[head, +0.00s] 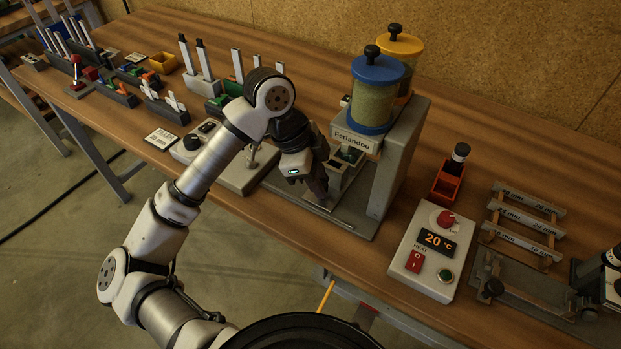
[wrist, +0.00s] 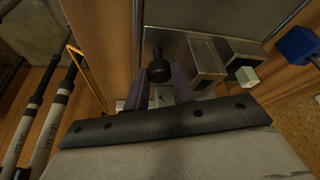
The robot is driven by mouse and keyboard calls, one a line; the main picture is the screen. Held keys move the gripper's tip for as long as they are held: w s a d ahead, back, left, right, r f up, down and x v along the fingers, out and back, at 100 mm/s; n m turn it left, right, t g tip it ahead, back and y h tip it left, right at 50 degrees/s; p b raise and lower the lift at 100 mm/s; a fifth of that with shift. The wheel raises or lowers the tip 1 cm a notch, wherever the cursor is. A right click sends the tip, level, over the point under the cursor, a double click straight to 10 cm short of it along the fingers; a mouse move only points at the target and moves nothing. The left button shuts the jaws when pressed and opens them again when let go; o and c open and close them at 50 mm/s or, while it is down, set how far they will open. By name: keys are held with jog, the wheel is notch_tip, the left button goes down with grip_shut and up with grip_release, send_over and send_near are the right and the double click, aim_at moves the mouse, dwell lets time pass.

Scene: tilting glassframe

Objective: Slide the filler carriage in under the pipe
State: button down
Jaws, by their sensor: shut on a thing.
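The filler machine labelled Ferlandou (head: 355,141) stands mid-table, with blue-lidded and yellow-lidded hoppers on top. My gripper (head: 322,197) is low at the front left of its base in the head view. In the wrist view my gripper (wrist: 160,88) is shut on a black knob (wrist: 158,71), which sits between the two fingers. The knob appears to belong to the filler carriage (wrist: 205,64), a grey metal piece with square openings just right of the fingers. A pale green block (wrist: 247,76) shows at its right. I cannot make out the pipe; my gripper partly hides the carriage in the head view.
A grey box with a black knob (head: 193,142) is to the left. Racks of small parts line the table's far left.

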jog(key=c, duration=1.5)
grip_release()
jog(key=shift+r, duration=0.1)
jog(key=b+v, duration=0.2)
jog(key=v, duration=1.1)
jog(key=shift+w+a+r, duration=0.1)
jog(key=shift+a+r, duration=0.15)
jog(key=shift+r, duration=0.05)
jog(key=shift+o, duration=0.5)
